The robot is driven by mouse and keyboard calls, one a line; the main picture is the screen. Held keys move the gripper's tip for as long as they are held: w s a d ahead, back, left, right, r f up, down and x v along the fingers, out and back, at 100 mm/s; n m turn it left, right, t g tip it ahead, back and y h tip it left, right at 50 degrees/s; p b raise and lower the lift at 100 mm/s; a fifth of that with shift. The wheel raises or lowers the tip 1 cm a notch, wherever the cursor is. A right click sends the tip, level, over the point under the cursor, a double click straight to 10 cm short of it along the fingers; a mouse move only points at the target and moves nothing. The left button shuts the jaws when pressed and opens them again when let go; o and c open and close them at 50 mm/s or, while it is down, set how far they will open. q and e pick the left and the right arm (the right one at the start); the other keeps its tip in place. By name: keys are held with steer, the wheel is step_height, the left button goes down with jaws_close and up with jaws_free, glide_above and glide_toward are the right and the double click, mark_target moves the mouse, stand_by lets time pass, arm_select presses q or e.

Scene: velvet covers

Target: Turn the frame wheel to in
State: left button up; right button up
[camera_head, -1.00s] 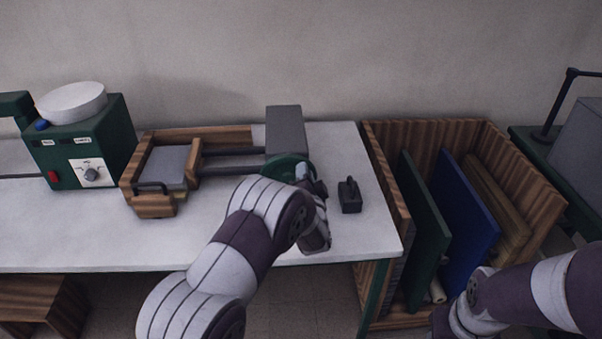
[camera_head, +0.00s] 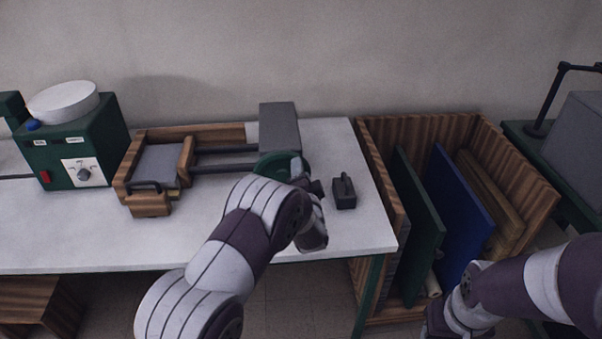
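The frame (camera_head: 128,176) is a wooden slide frame on the white table, with dark rods running right to a grey block (camera_head: 279,127). The green frame wheel (camera_head: 274,164) sits at the right end of the rods, in front of the block, and is partly hidden by my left arm. My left gripper (camera_head: 308,187) is at the wheel's right side. Its fingertips are mostly hidden by its own wrist, so I cannot tell whether it grips the rim. My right arm comes in at the lower right, and its gripper is not clearly visible.
A small dark weight with a handle (camera_head: 344,193) stands on the table just right of my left gripper. A green machine with a dial (camera_head: 77,146) stands at the left. A wooden bin (camera_head: 416,135) with upright green and blue boards is to the right.

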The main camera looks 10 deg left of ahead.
arm_select(q)
steer(key=b+v, duration=0.1)
steer(key=v, duration=1.1)
steer(key=shift+s, duration=0.4)
steer(key=shift+d, duration=0.1)
